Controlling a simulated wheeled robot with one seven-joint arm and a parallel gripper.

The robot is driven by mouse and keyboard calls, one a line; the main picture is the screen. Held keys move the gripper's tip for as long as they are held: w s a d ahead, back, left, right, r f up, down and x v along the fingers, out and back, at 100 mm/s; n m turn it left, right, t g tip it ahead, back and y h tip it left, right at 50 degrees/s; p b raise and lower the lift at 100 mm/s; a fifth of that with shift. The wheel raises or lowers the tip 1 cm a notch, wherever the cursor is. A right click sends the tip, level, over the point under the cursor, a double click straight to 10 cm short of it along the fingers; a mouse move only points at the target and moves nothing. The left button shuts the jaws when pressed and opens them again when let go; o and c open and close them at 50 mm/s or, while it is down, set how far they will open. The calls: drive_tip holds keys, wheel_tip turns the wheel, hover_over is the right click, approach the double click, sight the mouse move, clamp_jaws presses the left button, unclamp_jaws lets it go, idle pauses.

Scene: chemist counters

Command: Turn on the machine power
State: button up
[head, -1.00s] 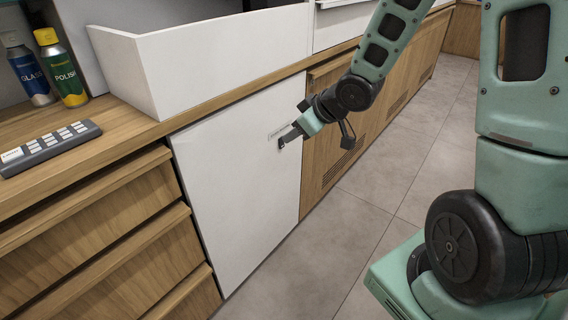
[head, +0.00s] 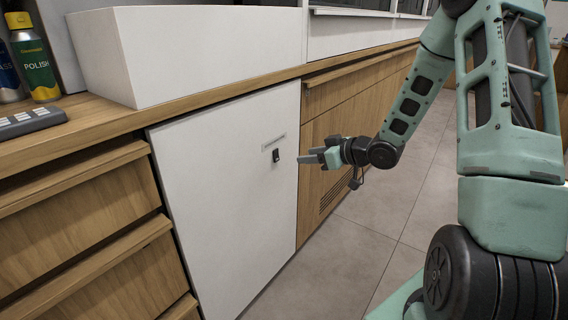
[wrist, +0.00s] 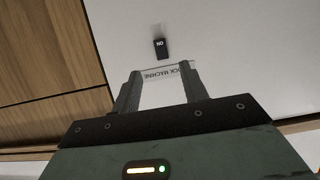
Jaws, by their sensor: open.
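A small black switch (head: 276,155) sits on the white front panel (head: 225,190) of the machine, under a thin label strip (head: 272,142). In the wrist view the switch (wrist: 161,48) bears white lettering that reads as ON, turned upside down. The label (wrist: 160,75) shows there between my fingers, its text ending in "CK MACHINE". My gripper (head: 303,159) is open and empty, a short way to the right of the switch and apart from it. In the wrist view both fingertips (wrist: 161,70) point towards the panel, with the switch just beyond them.
Wooden drawers (head: 80,200) stand left of the panel and a wooden cabinet (head: 325,130) right of it. A polish can (head: 35,62) and a grey keypad-like device (head: 30,122) are on the counter. The floor (head: 345,250) in front is clear.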

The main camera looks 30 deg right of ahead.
sight(277, 158)
drive_tip(key=b+x, duration=0.2)
drive_tip(key=x, duration=0.8)
drive_tip(key=shift+w+a+f+b, duration=0.1)
drive_tip(key=shift+w+f+b, duration=0.05)
drive_tip(key=shift+b, duration=0.25)
